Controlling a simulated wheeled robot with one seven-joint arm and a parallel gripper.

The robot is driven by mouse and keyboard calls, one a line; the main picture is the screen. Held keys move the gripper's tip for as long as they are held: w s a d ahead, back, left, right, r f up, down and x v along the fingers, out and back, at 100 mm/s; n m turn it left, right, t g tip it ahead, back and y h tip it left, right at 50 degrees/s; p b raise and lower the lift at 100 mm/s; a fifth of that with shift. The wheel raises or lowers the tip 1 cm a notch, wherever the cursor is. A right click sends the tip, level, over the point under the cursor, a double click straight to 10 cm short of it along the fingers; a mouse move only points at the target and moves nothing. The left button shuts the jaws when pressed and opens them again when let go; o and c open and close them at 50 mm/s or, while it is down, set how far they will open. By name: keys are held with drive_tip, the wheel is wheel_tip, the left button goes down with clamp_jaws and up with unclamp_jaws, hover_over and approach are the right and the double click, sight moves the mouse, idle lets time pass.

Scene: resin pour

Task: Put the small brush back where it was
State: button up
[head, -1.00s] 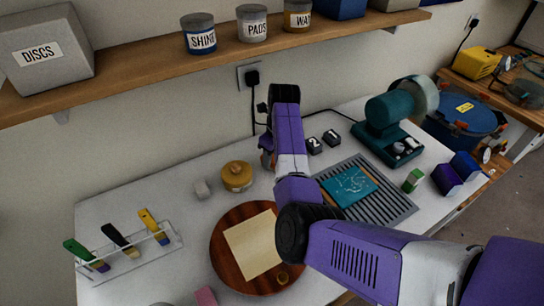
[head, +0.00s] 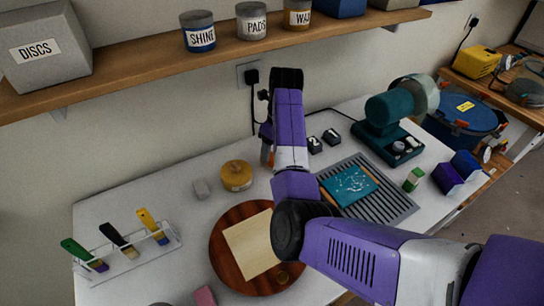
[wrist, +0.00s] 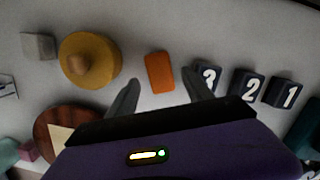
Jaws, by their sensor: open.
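A wire rack (head: 112,264) at the left of the white bench holds three brushes: a green-handled one (head: 82,254), a black-handled one (head: 119,242) and a yellow-handled one (head: 152,226). I cannot tell which is the small brush. My gripper (wrist: 160,80) is open and empty above the back of the bench. In the wrist view an orange block (wrist: 159,72) lies on the bench below and between the fingertips. In the head view my arm mostly hides the gripper and the orange block.
Left of the gripper are a yellow lidded pot (head: 236,176) and a grey cube (head: 201,189). Number blocks (wrist: 246,86) stand to its right. A round wooden board (head: 228,262) with a cream sheet, a slatted grey tray (head: 386,208) and a teal machine (head: 388,120) take up bench room. A shelf (head: 150,72) runs above.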

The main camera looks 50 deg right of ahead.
drive_tip(key=shift+s+r, duration=0.15)
drive_tip(key=shift+r, duration=0.7)
drive_tip(key=shift+s+r, duration=0.1)
drive_tip(key=shift+r, duration=0.75)
